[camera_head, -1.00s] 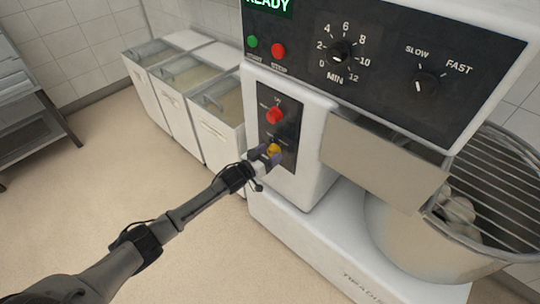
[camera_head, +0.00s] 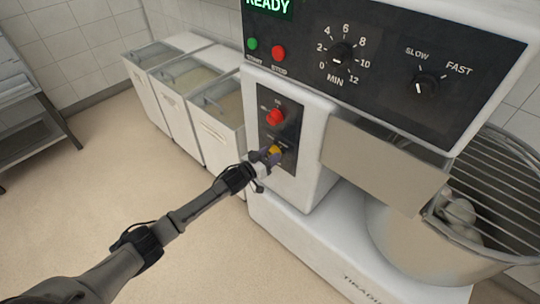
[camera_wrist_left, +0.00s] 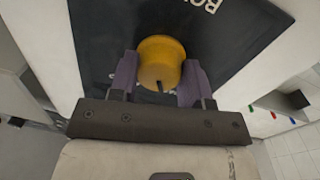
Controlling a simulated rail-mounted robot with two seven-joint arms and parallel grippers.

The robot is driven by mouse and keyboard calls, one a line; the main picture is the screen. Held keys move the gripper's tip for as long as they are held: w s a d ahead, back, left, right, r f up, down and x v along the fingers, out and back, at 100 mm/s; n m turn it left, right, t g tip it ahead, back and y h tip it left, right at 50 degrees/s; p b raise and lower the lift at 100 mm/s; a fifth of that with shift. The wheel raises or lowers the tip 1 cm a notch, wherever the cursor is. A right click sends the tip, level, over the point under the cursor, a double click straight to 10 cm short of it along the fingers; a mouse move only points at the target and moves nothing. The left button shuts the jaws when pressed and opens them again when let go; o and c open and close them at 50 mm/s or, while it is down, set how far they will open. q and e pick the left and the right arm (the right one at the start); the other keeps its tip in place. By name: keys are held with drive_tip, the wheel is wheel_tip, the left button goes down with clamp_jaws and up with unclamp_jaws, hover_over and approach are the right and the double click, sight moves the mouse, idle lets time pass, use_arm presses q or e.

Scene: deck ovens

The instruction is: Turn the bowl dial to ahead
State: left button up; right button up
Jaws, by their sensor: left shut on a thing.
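The bowl dial is a yellow knob (camera_head: 275,150) on a small dark panel (camera_head: 292,130) at the mixer's front, below a red knob (camera_head: 275,117). In the left wrist view the yellow knob (camera_wrist_left: 161,62) fills the space between the two purple fingers, with a dark mark on its near edge. My left gripper (camera_head: 268,156) is shut on it, one finger on each side. The left wrist view shows the gripper (camera_wrist_left: 160,82) close to the panel. The dial's printed labels are mostly hidden or too small to read. My right gripper is not in view.
The mixer's upper panel has a green button (camera_head: 252,43), a red button (camera_head: 279,53), a timer dial (camera_head: 341,53) and a speed dial (camera_head: 425,86). A guarded mixing bowl (camera_head: 400,235) is at the right.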

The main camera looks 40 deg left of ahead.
use_arm(q)
drive_tip(key=shift+r+m+p, duration=0.2)
drive_tip(key=shift+m+p, duration=1.1)
drive_tip(key=shift+m, duration=0.1)
drive_tip(key=m+p, duration=0.1)
drive_tip(key=m, duration=0.1)
drive_tip(key=shift+m+p, duration=0.3)
drive_tip(key=m+p, duration=0.1)
drive_tip(key=m, duration=0.2)
drive_tip(key=shift+f, duration=0.1)
drive_tip(key=shift+d+m+g+y+p, duration=0.1)
drive_tip(key=shift+m+g+y+p, duration=0.25)
drive_tip(key=shift+m, duration=1.15)
drive_tip(key=o, duration=0.9)
drive_tip(key=shift+s, duration=0.1)
